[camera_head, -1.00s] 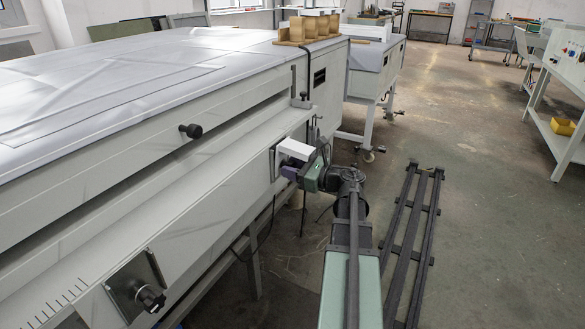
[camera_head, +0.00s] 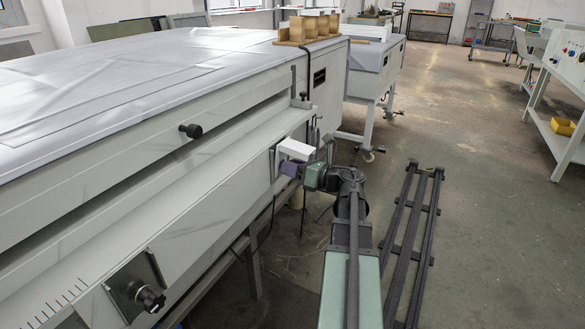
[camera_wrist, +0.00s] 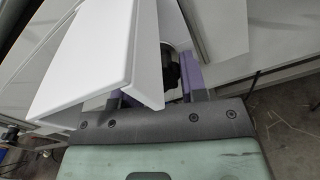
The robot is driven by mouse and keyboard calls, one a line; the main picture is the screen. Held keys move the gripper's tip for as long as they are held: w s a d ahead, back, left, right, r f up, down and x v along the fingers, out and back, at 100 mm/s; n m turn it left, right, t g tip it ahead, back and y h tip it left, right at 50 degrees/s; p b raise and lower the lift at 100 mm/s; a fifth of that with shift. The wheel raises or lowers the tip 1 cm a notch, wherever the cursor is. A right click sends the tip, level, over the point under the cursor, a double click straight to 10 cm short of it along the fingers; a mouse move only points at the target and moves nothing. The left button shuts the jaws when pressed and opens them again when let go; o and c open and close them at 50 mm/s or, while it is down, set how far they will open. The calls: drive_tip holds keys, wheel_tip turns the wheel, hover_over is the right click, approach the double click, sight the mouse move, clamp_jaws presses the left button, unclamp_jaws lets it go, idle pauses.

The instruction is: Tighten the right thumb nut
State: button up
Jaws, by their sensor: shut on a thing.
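The right thumb nut, a dark knob (camera_wrist: 171,72), shows between the purple fingers of my gripper (camera_wrist: 165,76) in the wrist view. The gripper is shut on it. The left finger is partly hidden by a white box-shaped piece (camera_wrist: 70,75). In the head view my gripper (camera_head: 290,169) is at the right end of the machine's front panel, just below the same white piece (camera_head: 296,149). The right nut is hidden there. The left thumb nut (camera_head: 151,298) is a dark knob on a metal bracket, well apart from my gripper.
The plate processor (camera_head: 200,215) fills the left side. A round black knob (camera_head: 191,131) sticks out from its upper edge. A dark floor rail (camera_head: 410,240) runs right of my arm. Open floor lies farther right, before a white bench (camera_head: 563,135).

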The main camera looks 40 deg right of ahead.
idle(0.4)
drive_tip(key=o, duration=0.9)
